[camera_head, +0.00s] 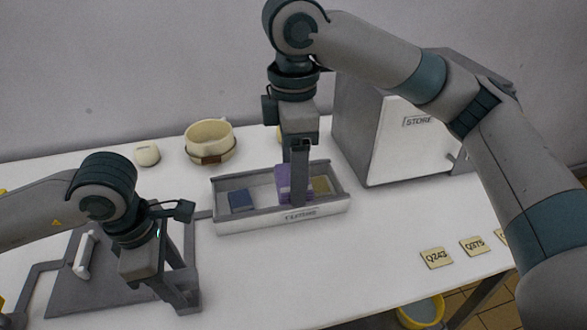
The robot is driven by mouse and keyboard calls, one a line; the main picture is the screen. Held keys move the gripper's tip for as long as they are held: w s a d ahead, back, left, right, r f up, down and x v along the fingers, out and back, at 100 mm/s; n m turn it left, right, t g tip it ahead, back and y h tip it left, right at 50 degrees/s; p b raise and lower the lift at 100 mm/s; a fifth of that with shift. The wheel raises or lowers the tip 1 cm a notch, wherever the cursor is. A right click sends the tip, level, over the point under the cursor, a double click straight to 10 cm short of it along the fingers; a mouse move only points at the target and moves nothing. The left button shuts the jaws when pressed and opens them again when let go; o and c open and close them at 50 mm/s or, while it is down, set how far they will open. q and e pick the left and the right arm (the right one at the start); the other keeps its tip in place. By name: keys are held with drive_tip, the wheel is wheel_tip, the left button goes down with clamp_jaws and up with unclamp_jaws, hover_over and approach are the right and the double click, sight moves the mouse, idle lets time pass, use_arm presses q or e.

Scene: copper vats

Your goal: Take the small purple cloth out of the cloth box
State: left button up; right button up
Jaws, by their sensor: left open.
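The cloth box (240,222) is a long grey tray with a label on its front, in the middle of the white table. The small purple cloth (283,184) is in it, right of centre, and stands above the front wall. My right gripper (299,195) points straight down into the box at the purple cloth. Its fingers overlap the cloth, and I cannot tell whether they grip it. My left gripper (184,298) is open and empty, low over the table at the left, away from the box.
A blue cloth (241,200) and a tan cloth (321,185) lie in the box. A cream pot (210,140) and a small cream item (147,154) stand behind. A grey cabinet marked STORE (395,150) is at the right. Label tiles (437,258) lie front right. A yellow bucket (421,312) stands below.

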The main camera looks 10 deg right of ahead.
drive_tip(key=shift+f+b, duration=0.6)
use_arm(q)
wheel_tip(320, 180, up, 12)
drive_tip(key=a, duration=0.1)
drive_tip(key=shift+a, duration=0.25)
use_arm(e)
drive_tip(key=shift+r, duration=0.15)
